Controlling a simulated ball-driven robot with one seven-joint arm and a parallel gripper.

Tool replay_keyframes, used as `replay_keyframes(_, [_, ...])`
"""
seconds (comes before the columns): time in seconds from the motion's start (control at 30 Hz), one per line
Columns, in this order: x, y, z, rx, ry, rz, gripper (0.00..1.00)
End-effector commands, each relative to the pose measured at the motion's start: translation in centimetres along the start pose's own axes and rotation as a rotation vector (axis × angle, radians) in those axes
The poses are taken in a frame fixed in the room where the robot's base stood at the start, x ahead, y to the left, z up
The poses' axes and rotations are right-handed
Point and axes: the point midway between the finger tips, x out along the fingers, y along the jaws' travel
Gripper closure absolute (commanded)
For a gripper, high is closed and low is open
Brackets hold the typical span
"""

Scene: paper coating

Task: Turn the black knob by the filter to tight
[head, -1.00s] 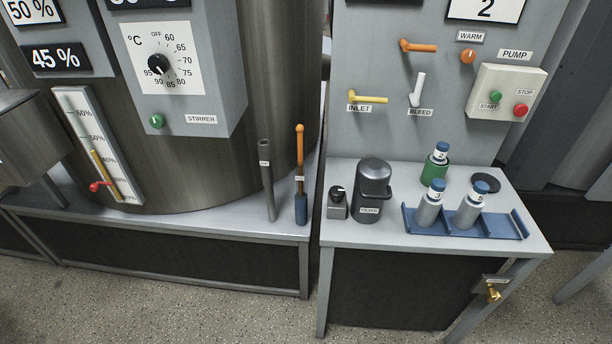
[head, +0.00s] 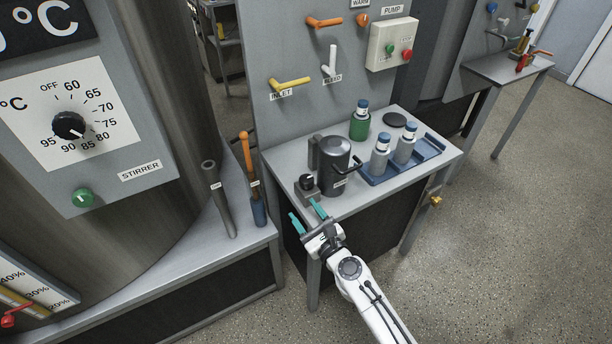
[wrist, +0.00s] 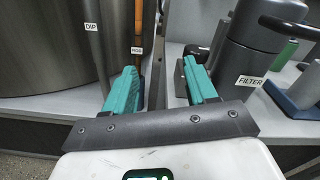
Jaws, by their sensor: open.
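The filter (head: 334,168) is a dark grey cylinder on the side table. It also shows at the right of the wrist view (wrist: 252,62), with its FILTER label. Left of it in the head view is a small grey block with a black knob (head: 307,182) on top. The knob's setting is too small to read. My gripper (head: 305,210) has teal fingers spread apart with nothing between them. It is at the table's front edge, just in front of the knob block. In the wrist view my gripper (wrist: 161,78) is open, and its right finger hides most of the knob block.
A blue rack (head: 428,149) with grey bottles and a green bottle (head: 359,122) stand right of the filter. A grey dip tube (head: 218,200) and an orange-handled rod (head: 247,155) stand to the left. The yellow inlet handle (head: 290,84) is on the panel behind.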

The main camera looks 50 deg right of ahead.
Motion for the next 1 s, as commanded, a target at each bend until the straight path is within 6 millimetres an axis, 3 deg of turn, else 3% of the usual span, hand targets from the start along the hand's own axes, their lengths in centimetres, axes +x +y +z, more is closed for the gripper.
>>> replay_keyframes(0.1, [0.3, -2.6, -1.0, 0.193, 0.02, -0.133, 0.43])
replay_keyframes(0.23, [0.5, -3.7, -1.7, 0.288, 0.027, -0.198, 0.43])
replay_keyframes(0.37, [1.6, -4.1, -1.9, 0.302, 0.027, -0.207, 0.43])
replay_keyframes(0.8, [8.8, -5.5, -2.3, 0.298, 0.026, -0.204, 0.43])
replay_keyframes(1.0, [10.5, -5.8, -2.4, 0.297, 0.027, -0.202, 0.43])
